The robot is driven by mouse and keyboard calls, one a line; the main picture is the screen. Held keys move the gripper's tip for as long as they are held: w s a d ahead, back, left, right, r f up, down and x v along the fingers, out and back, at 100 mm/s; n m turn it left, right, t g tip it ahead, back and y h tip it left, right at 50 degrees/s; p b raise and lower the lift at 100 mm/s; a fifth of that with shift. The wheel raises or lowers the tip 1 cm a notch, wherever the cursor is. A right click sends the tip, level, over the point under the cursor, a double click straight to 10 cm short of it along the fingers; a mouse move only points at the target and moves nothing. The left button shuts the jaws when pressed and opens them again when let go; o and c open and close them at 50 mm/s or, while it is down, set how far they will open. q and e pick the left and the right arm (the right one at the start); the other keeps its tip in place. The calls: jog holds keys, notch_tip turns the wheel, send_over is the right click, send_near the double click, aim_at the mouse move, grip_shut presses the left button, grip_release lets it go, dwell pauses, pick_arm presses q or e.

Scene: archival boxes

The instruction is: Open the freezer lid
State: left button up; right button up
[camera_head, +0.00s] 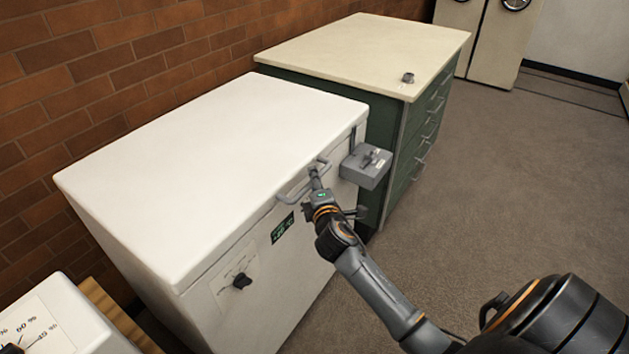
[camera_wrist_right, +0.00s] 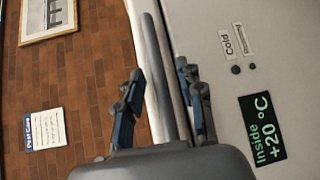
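The white chest freezer (camera_head: 225,280) stands against the brick wall. Its flat white lid (camera_head: 215,165) lies closed, with a grey bar handle (camera_head: 292,193) on the front edge. In the right wrist view, the handle bar (camera_wrist_right: 160,75) runs between the fingers of my right gripper (camera_wrist_right: 160,80). The fingers stand apart on either side, with a narrow gap beside the bar, so it does not look clamped. My left gripper is out of view.
A grey latch box (camera_head: 366,166) sticks out at the freezer's front right corner. A green drawer cabinet (camera_head: 425,125) stands beside the freezer. A display (camera_wrist_right: 262,127) on the front reads +20 °C inside. The floor (camera_head: 510,190) in front is clear.

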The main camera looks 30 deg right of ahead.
jog(key=shift+w+d, duration=0.15)
jog(key=shift+w, duration=0.15)
grip_shut()
